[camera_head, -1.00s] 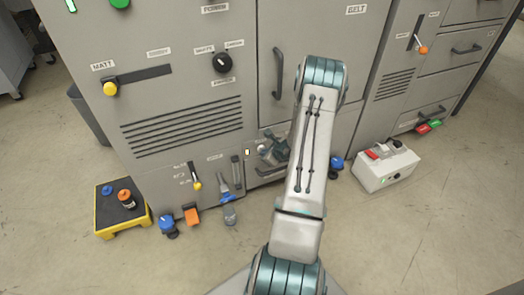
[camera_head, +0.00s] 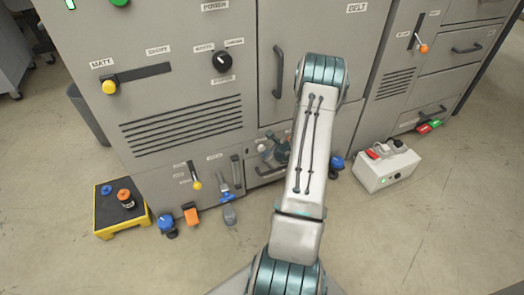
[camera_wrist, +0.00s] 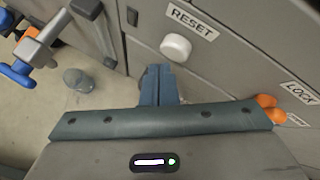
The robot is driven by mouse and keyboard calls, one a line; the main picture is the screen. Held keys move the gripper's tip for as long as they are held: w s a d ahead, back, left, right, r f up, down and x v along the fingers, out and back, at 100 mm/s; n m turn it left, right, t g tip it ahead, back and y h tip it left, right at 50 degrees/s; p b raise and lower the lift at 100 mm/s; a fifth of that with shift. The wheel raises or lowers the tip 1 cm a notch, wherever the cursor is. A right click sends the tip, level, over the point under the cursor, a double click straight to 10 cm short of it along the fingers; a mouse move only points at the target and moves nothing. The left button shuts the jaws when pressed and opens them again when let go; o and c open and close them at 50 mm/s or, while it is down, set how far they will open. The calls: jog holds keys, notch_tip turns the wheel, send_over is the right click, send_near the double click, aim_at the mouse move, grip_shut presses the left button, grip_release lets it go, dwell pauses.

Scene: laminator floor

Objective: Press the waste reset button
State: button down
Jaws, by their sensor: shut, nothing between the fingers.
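In the wrist view a round white button (camera_wrist: 175,47) sits on the grey machine panel just below the RESET label (camera_wrist: 192,22). My gripper (camera_wrist: 160,72) is shut and empty.
An orange knob (camera_wrist: 268,101) lies right of my gripper near the LOCK label (camera_wrist: 299,92). On the floor stand a yellow-edged platform (camera_head: 122,229) and a white box (camera_head: 386,168). Open floor lies at right.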

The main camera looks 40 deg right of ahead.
jog(key=shift+s, duration=0.15)
jog(key=s, duration=0.2)
jog(key=s+a+b, duration=0.1)
jog(key=s, duration=0.1)
jog(key=shift+s+a, duration=0.1)
jog(key=shift+s, duration=0.3)
dwell(0.8)
